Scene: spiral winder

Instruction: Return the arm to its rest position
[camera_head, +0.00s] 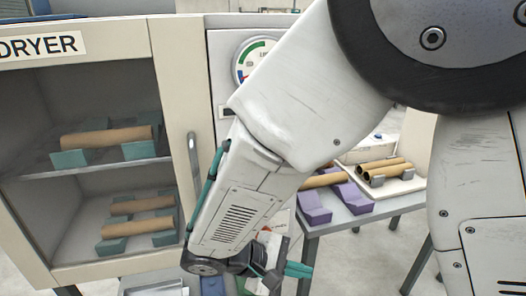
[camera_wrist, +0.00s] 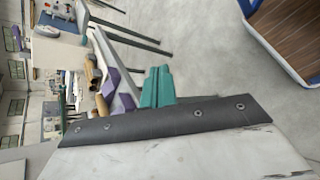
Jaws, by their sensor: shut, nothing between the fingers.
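My arm crosses the middle of the head view, folded down from the upper right. My gripper (camera_head: 298,270) is low in the head view, its teal fingers pointing right, in front of the side table. In the wrist view my gripper (camera_wrist: 158,84) shows as two teal fingers pressed together, shut with nothing between them. It touches nothing that I can see. Part of the wrist is hidden by the arm's own links.
A dryer cabinet (camera_head: 174,120) stands open at the left, with brown tubes (camera_head: 106,137) on teal holders on its shelves. A side table (camera_head: 345,218) at the right carries purple blocks (camera_head: 314,206) and tubes. A brown slatted surface with blue edging (camera_wrist: 290,35) shows in the wrist view.

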